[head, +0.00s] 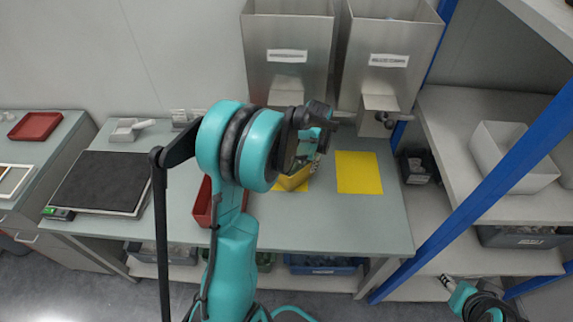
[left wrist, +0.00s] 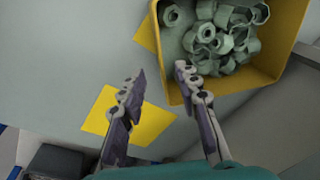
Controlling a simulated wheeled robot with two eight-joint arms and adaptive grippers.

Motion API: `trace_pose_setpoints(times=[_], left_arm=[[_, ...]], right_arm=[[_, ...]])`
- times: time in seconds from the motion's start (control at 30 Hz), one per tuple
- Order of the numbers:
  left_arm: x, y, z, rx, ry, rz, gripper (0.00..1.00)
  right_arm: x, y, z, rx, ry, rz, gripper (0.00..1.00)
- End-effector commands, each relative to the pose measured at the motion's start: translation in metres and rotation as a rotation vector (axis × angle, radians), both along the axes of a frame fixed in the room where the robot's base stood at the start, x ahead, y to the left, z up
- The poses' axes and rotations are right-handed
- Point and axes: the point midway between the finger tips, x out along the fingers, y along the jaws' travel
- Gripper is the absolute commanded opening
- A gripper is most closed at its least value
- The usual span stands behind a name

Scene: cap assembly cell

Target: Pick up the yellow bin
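The yellow bin (head: 297,180) stands on the grey-green bench below the left metal hopper, partly hidden by my left arm in the head view. In the left wrist view the yellow bin (left wrist: 289,45) fills the upper right and holds many pale green nuts (left wrist: 210,40). My left gripper (left wrist: 160,77) is open and empty. Its right fingertip overlaps the bin's left wall in the picture, and its left fingertip is out to the left of the bin. I cannot tell whether either touches it. My right gripper (head: 447,282) is small at the lower right of the head view, away from the bin.
A flat yellow mat (head: 358,172) lies right of the bin, bare. A red bin (head: 203,203) stands left, partly behind my arm. Two metal hoppers (head: 289,50) hang over the bench's back. A black-topped scale (head: 105,182) is at left. A blue post (head: 470,210) rises at right.

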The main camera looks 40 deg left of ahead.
Motion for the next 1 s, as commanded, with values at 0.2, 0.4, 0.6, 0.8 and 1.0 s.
trace_pose_setpoints(times=[0.2, 0.4, 0.6, 0.8, 1.0], left_arm=[[0.002, 0.003, -0.017, 0.000, 0.000, 0.001, 0.32], [0.006, 0.008, -0.048, 0.000, -0.001, 0.001, 0.32], [0.006, 0.009, -0.053, 0.000, -0.001, 0.001, 0.32], [0.006, 0.009, -0.053, 0.000, -0.001, 0.000, 0.03], [0.006, 0.008, -0.053, 0.000, -0.001, 0.000, 0.00]], right_arm=[[0.000, 0.000, -0.009, 0.000, 0.000, 0.000, 0.40], [0.000, 0.000, -0.025, 0.000, 0.000, 0.000, 0.40], [0.000, 0.000, -0.026, 0.000, 0.000, 0.000, 0.40], [0.000, 0.000, -0.025, 0.000, 0.000, 0.000, 0.40], [0.000, 0.000, -0.025, 0.000, 0.000, 0.000, 0.40]])
